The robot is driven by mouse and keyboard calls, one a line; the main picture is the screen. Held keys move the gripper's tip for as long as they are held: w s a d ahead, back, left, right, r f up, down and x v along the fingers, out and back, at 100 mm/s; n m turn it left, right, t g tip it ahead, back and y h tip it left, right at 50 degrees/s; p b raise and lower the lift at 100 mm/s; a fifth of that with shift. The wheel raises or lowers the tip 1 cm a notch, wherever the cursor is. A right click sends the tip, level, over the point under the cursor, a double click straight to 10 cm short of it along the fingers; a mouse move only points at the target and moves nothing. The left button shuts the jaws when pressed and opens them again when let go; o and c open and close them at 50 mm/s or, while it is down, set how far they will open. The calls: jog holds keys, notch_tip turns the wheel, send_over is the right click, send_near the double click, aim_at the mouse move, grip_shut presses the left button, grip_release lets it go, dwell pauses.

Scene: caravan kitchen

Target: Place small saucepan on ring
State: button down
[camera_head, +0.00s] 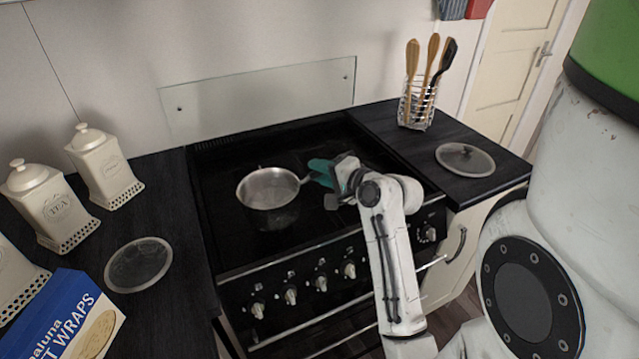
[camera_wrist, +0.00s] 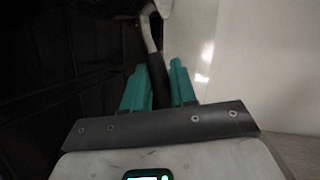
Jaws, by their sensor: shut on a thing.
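The small saucepan (camera_head: 268,188) is a shiny metal pan, upright over the left part of the black hob (camera_head: 215,160). I cannot tell whether its base touches the hob or hangs just above it. My gripper (camera_head: 318,172), with teal fingers, is at the right side of the pan, shut on its handle. In the wrist view my gripper (camera_wrist: 160,88) has the dark handle (camera_wrist: 152,60) between its fingers, and the pan's body is mostly out of view. The ring under the pan cannot be made out.
A clear glass lid (camera_head: 138,264) lies on the left counter near cream canisters (camera_head: 103,165) and a blue wraps box (camera_head: 75,315). Another lid (camera_head: 465,159) and a utensil holder (camera_head: 416,103) are on the right counter. A glass splashback (camera_head: 262,98) stands behind the hob.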

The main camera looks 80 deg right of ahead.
jog(key=shift+w+d+f, duration=0.15)
jog(key=shift+w+f, duration=0.1)
jog(key=shift+f, duration=1.65)
jog(key=c, duration=0.9)
grip_release()
jog(key=b+v, duration=0.1)
jog(key=v, duration=1.1)
